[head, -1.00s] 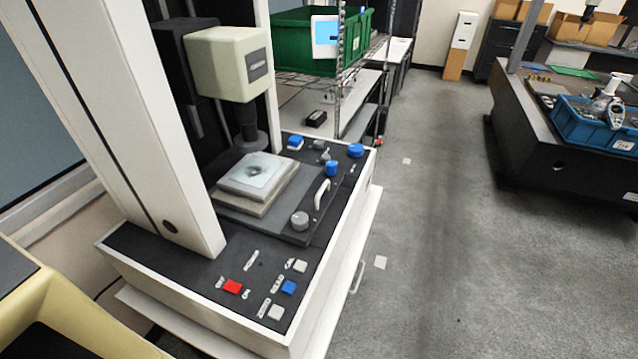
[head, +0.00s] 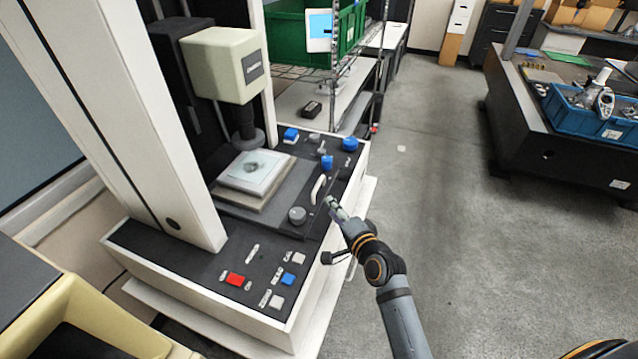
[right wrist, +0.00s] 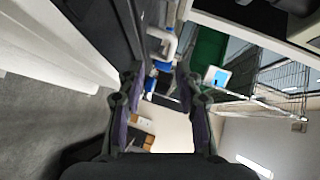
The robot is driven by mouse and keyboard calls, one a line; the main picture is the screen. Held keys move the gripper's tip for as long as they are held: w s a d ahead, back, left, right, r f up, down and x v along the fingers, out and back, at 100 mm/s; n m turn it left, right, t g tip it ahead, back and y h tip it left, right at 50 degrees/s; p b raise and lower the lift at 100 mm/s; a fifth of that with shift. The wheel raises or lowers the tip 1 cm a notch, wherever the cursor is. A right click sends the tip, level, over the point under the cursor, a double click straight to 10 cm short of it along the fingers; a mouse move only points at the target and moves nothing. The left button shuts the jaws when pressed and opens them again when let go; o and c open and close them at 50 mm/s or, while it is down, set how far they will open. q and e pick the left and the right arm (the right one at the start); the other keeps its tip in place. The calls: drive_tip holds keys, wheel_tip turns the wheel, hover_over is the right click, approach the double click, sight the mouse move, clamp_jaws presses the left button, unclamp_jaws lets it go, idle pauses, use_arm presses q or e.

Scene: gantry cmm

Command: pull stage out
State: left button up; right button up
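The stage is a dark flat plate (head: 275,211) on the black deck of the gantry machine, with a white curved handle (head: 318,189) and a round grey knob (head: 297,215) at its front edge. A pale square block with a glassy top (head: 255,173) sits on it under the cream measuring head (head: 224,64). My right gripper (head: 334,203) is just right of the handle, apart from it. In the right wrist view its two fingers (right wrist: 158,92) are spread with nothing between them, and the white handle (right wrist: 170,42) shows ahead. My left gripper is not in view.
Blue knobs (head: 349,144) stand on the deck behind the handle, and red, blue and white buttons (head: 235,279) lie in front. A wire shelf with a green bin (head: 300,32) is behind. The grey floor right of the machine is clear.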

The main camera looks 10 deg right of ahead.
sight(319, 182)
drive_tip(key=shift+w+r+m+t, duration=0.6)
drive_tip(key=shift+w+r+m, duration=0.05)
drive_tip(key=shift+m, duration=0.15)
drive_tip(key=p+x, duration=0.1)
drive_tip(key=x, duration=0.9)
drive_tip(key=shift+w+d+f, duration=0.1)
drive_tip(key=shift+w+f, duration=0.05)
drive_tip(key=shift+f, duration=0.05)
clamp_jaws()
